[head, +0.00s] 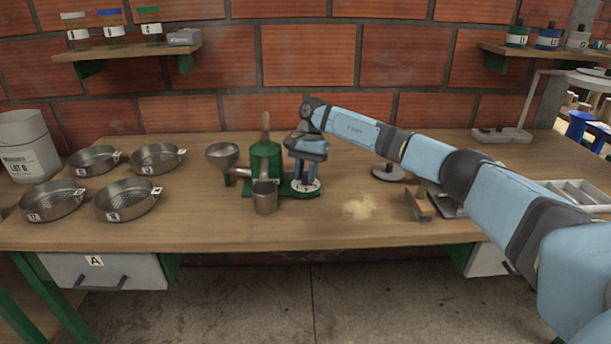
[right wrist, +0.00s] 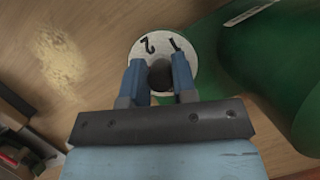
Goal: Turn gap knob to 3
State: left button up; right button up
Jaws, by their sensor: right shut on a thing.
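The green pulper (head: 266,158) stands on the workbench, with a metal hopper on its left and a metal cup in front. The gap knob's white dial (head: 311,188) is at its right foot. In the right wrist view, the dial (right wrist: 163,36) shows a 2 and what looks like a 1 along its far edge; other marks are hidden. My right gripper (head: 305,177) reaches down onto it from above. In the right wrist view, its fingers (right wrist: 160,78) are shut on the dark knob in the dial's middle. My left gripper is not in view.
Several metal sieve pans (head: 128,199) stand on the left, near a white container (head: 29,150). A pale patch (head: 359,207) marks the workbench (head: 220,235) right of the dial. A wooden block (head: 418,205) and a tray (head: 585,193) lie farther right. The front middle is clear.

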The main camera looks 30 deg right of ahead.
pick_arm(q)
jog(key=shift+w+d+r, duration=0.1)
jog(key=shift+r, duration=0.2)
pick_arm(e)
jog(key=o, duration=0.9)
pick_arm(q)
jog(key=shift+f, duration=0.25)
pick_arm(e)
jog(key=shift+r, duration=0.1)
jog(key=shift+w+d+r, duration=0.1)
jog(key=shift+r, duration=0.2)
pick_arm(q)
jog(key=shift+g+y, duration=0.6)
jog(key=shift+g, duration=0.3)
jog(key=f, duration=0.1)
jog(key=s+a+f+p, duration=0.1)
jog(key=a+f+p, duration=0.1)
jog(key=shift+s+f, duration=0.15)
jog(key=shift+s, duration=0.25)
pick_arm(e)
jog(key=v, duration=1.3)
